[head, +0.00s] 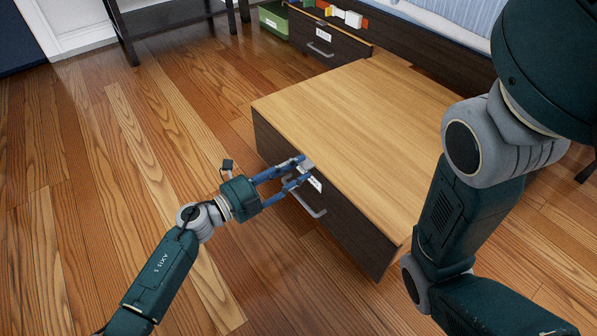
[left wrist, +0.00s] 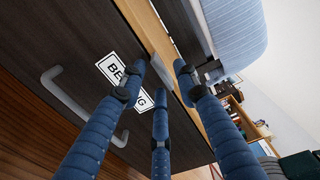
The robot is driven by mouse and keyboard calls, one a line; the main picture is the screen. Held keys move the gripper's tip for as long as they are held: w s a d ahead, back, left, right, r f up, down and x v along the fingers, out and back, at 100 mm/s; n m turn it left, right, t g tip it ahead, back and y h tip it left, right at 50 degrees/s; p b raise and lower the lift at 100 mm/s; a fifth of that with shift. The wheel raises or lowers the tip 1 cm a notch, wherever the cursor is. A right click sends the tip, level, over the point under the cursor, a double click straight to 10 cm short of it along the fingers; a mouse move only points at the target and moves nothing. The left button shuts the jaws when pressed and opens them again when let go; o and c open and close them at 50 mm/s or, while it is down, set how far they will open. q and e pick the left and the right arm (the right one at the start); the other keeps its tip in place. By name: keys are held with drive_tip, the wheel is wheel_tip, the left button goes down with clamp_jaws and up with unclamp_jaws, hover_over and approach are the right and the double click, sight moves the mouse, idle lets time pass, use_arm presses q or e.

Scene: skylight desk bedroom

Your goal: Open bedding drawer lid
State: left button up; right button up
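The bedding drawer (head: 335,218) has a dark front, a grey bar handle (head: 311,205) and a white label reading "BEDDING" in part (left wrist: 112,68). Its light wood lid (head: 350,115) lies flat and closed on top. A small grey tab (left wrist: 157,67) sticks out from the lid's front edge above the label. My left gripper (head: 303,170) is at this edge, with its blue fingers apart on both sides of the tab in the left wrist view (left wrist: 164,76). Contact with the tab cannot be made out. My right gripper is out of view.
Another dark drawer (head: 326,45) with a handle stands behind, holding white and orange items. A green box (head: 274,20) is beside it. The bed (head: 440,18) is at the back right. Wood floor (head: 95,180) is clear on the left. My right arm covers the right side.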

use_arm(q)
drive_tip(key=shift+w+d, duration=0.4)
drive_tip(key=shift+d, duration=0.1)
clamp_jaws()
drive_tip(key=shift+r, duration=0.1)
